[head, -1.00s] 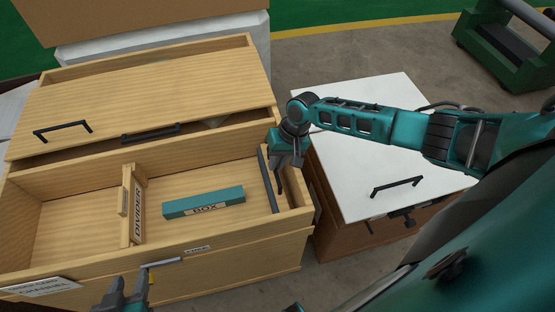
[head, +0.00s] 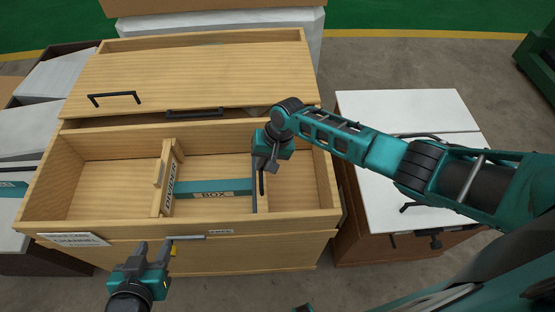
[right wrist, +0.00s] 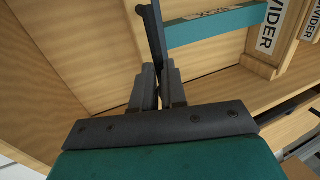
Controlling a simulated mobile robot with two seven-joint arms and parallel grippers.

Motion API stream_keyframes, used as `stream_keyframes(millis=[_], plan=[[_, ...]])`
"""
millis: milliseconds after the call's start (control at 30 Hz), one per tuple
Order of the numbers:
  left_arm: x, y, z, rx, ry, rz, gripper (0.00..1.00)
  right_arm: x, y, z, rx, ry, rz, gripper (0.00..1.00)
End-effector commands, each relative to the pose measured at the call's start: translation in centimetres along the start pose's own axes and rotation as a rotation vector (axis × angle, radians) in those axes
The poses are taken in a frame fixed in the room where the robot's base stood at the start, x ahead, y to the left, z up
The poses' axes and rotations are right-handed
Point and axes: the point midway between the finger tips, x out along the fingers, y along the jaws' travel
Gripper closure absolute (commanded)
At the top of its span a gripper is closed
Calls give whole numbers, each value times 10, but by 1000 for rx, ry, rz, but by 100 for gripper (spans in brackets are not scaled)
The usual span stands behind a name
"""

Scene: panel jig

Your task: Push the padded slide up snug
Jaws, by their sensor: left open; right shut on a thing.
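The padded slide (head: 254,196) is a thin dark upright plate standing across the open drawer (head: 105,205). My right gripper (head: 266,172) is shut on its upper edge; in the right wrist view the slide (right wrist: 151,35) rises between the fingers. The teal box (head: 215,187) lies flat left of the slide. Its right end appears to meet the slide, and its left end reaches the wooden divider (head: 168,182). In the right wrist view the box (right wrist: 210,27) spans from slide to divider. My left gripper (head: 153,250) is open and empty in front of the drawer, near its front handle.
The drawer compartment right of the slide is empty, as is the one left of the divider. A wooden lid panel with a black handle (head: 115,97) lies behind. A white-topped cabinet (head: 380,170) stands to the right. A labelled plate (head: 73,240) is on the drawer front.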

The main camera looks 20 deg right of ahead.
Motion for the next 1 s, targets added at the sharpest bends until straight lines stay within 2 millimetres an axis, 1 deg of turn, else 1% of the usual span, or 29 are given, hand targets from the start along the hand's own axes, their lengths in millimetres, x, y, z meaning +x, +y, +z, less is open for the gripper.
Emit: stream_keyframes(millis=[233, 267, 367, 567, 667, 767, 833, 1000], plan=[[1, 0, -2, 1, 4, -1, 57, 0, -2, 0, -1, 1, -3, 100], [1, 0, -2, 1, 4, -1, 57, 0, -2, 0, -1, 1, -3, 87], [1, 0, -2, 1, 4, -1, 57, 0, -1, 0, -1, 1, -3, 78], [1, 0, -2, 1, 4, 0, 57, 0, -1, 0, -1, 0, -1, 77], [0, 0, -3, 1, 4, 0, 57, -3, 0, 0, -1, 1, -1, 77], [-2, 0, -7, 1, 4, 0, 57, -13, -1, -1, -1, 2, -2, 77], [-5, -1, -10, 1, 4, 0, 57, -25, -1, 0, -1, 2, -2, 77], [-12, -1, -20, 1, 3, 0, 57, -62, -1, -1, -1, 3, -2, 77]])
